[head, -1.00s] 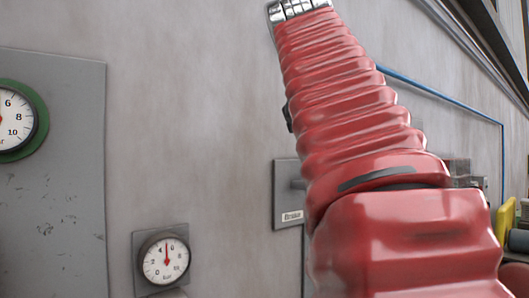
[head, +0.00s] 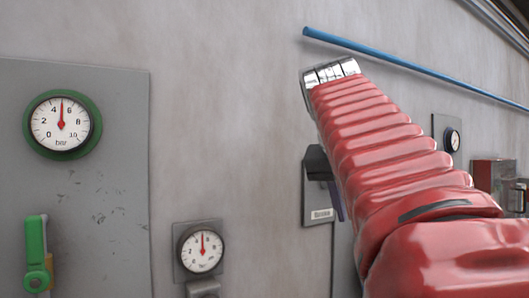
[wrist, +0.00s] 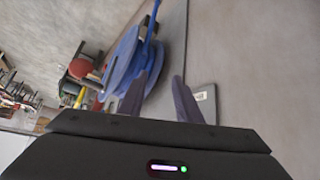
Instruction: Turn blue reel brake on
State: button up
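My gripper (wrist: 160,76) is open in the wrist view, with its two dark fingers apart and nothing seen between them. A large blue reel (wrist: 124,62) lies beyond the left finger. A grey wall plate with a small label (wrist: 203,97) is just right of the right finger. In the head view, the labelled plate (head: 319,214) is partly covered by my gripper (head: 337,205), which hangs in front of it with fingers downward. The label seems to read "Brake". The brake handle cannot be made out now; my gripper or arm may hide it.
A pressure gauge (head: 201,250) is on the wall left of the plate. Further left is a grey panel (head: 105,130) with a green-rimmed gauge (head: 62,124) and a green handle (head: 35,245). A blue pipe (head: 410,65) runs above my arm. Red equipment (head: 490,175) stands right.

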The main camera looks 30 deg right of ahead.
jog(key=w+a+f+n+t+y, duration=0.1)
jog(key=w+a+f+n+y, duration=0.15)
jog(key=a+f, duration=0.55)
jog(key=w+a+f+n+t+y, duration=0.1)
jog(key=w+a+f+n, duration=0.3)
jog(key=f, duration=0.9)
jog(key=s+a+f+n+y, duration=0.1)
jog(key=s+a+f, duration=0.3)
jog(key=a+f, duration=0.4)
jog(key=s+a+f+n+y, duration=0.2)
jog(key=s+a+f+n, duration=0.2)
jog(key=a+f, duration=0.5)
jog(key=shift+s+a+f, duration=0.3)
jog(key=shift+s+a, duration=0.25)
jog(key=shift+a, duration=0.3)
jog(key=shift+n+y, duration=0.25)
